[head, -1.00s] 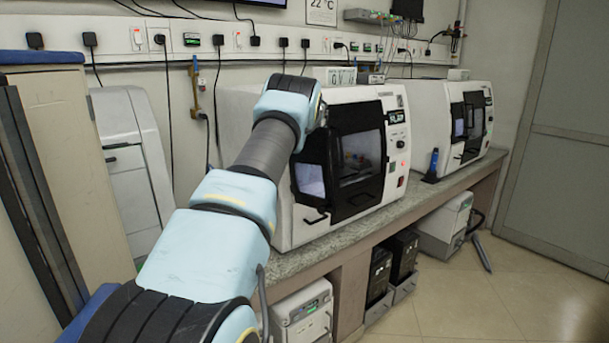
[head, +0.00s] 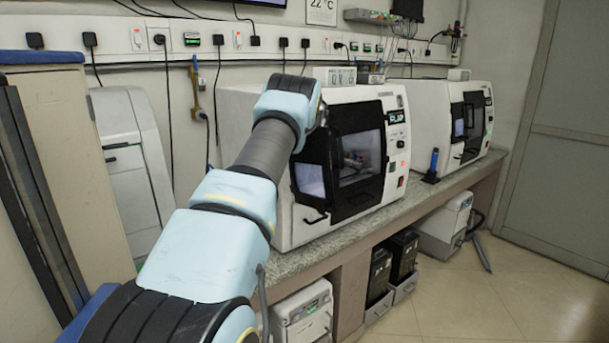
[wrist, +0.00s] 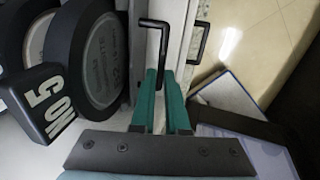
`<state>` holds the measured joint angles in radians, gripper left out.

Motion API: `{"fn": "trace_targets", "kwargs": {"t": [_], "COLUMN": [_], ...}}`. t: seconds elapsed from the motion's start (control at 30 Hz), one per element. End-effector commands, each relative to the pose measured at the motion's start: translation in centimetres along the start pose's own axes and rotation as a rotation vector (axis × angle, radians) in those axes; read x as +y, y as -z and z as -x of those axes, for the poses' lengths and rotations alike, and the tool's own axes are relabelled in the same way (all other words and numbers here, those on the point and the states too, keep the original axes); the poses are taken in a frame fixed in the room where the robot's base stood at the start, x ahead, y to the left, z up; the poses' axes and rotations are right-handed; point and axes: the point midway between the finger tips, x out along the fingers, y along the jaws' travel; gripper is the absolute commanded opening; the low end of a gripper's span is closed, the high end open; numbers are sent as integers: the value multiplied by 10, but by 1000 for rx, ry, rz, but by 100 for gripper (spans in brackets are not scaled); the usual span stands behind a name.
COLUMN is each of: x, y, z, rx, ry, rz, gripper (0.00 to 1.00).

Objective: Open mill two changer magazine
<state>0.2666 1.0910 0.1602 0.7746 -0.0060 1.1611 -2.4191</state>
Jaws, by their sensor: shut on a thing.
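The nearer white mill (head: 286,222) stands on the bench with its dark front window door (head: 340,165) shut. A second white mill (head: 428,108) stands behind it to the right. I cannot read which is number two. In the wrist view my gripper (wrist: 161,88) has green fingers closed around a black bent bar handle (wrist: 164,42), which rises between them beside a white panel edge. Another black handle (wrist: 202,42) is just to the right. In the head view my wrist is at the nearer mill's upper left front, and it hides the fingers.
The grey bench (head: 335,236) runs along the wall. Cases (head: 302,312) stand beneath it. Floor at the right (head: 540,290) is clear.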

Motion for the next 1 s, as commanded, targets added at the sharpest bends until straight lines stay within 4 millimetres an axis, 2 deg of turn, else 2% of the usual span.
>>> {"fn": "trace_targets", "kwargs": {"t": [0.5, 0.93, 0.97, 1.0], "x": [-45, -49, -49, -49], "y": [-2, -1, -1, -1], "z": [8, 11, 11, 11], "rx": [-6, -5, -5, -5], "ry": [-2, -2, -2, -2], "rz": [-4, -1, -1, -1], "gripper": [0, 0, 14, 19]}}
